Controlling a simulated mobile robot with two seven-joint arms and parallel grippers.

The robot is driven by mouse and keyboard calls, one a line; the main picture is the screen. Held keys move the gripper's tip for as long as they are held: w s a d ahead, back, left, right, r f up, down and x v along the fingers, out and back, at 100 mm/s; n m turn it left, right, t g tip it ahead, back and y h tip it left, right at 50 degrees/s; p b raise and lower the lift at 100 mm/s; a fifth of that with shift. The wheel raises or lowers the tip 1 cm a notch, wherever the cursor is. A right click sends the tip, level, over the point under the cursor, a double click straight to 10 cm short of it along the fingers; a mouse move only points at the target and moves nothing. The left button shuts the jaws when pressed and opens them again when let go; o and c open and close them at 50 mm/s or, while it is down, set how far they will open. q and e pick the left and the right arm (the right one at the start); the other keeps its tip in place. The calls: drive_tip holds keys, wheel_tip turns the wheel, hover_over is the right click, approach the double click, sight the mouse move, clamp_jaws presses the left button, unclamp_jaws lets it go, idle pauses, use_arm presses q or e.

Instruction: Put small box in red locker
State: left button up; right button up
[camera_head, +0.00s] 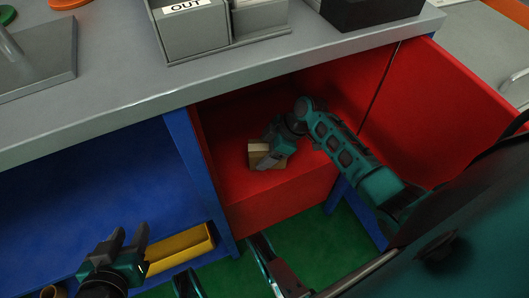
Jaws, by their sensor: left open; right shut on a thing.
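The small box (258,149) is tan with a pale top and is inside the red locker (225,120), over its red floor. My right gripper (268,158) reaches into the locker and is shut on the box, partly covering it. I cannot tell whether the box touches the locker floor. The red locker door (445,105) stands open to the right. My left gripper (132,242) is open and empty at the lower left, in front of the blue compartment (90,185).
A yellow tray-like piece (180,248) lies by the blue compartment's front edge, close to my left gripper. Above is a grey countertop (120,90) with a grey tray marked OUT (190,30) and a black box (370,10). Green floor (315,240) shows below.

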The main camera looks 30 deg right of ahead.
drive_tip(key=shift+r, duration=0.1)
drive_tip(key=o, duration=1.2)
